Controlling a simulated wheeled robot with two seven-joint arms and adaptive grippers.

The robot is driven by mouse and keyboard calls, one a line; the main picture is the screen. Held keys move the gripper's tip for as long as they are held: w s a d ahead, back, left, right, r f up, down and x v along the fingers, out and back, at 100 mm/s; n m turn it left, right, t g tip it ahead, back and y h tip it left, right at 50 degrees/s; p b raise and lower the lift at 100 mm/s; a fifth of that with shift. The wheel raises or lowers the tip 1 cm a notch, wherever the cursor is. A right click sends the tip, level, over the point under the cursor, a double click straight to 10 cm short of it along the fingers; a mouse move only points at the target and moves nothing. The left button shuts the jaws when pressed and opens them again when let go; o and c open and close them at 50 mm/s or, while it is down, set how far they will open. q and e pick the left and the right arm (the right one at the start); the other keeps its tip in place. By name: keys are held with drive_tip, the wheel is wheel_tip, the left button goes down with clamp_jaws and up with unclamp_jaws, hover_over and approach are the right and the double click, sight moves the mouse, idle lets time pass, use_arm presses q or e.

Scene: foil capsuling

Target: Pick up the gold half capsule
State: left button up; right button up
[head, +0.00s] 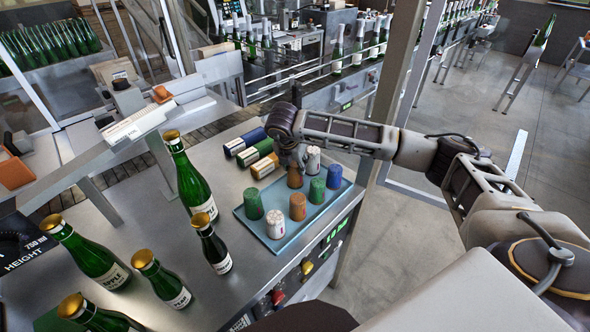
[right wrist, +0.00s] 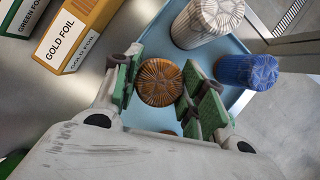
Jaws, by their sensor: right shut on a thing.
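The gold capsule (right wrist: 160,82), copper-coloured with a ribbed round top, sits between the green finger pads of my right gripper (right wrist: 160,88) in the right wrist view. The gripper is shut on it. In the head view this capsule (head: 295,178) shows just below my right gripper (head: 292,160), at the far left part of the blue tray (head: 258,232). I cannot tell whether it touches the tray. A second gold capsule (head: 297,207) stands in the tray nearer the front. My left gripper is not in view.
Green (head: 252,204), blue (head: 334,176) and white (head: 275,224) capsules stand in the tray, with another white one (head: 313,161) close to the gripper. Foil boxes (head: 265,166) lie left of it. Green bottles (head: 190,180) stand on the table's left. A metal post (head: 398,75) rises behind my arm.

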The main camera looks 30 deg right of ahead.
drive_tip(key=shift+r, duration=0.1)
wheel_tip(320, 180, up, 10)
drive_tip(key=b, duration=0.2)
idle(0.4)
idle(1.9)
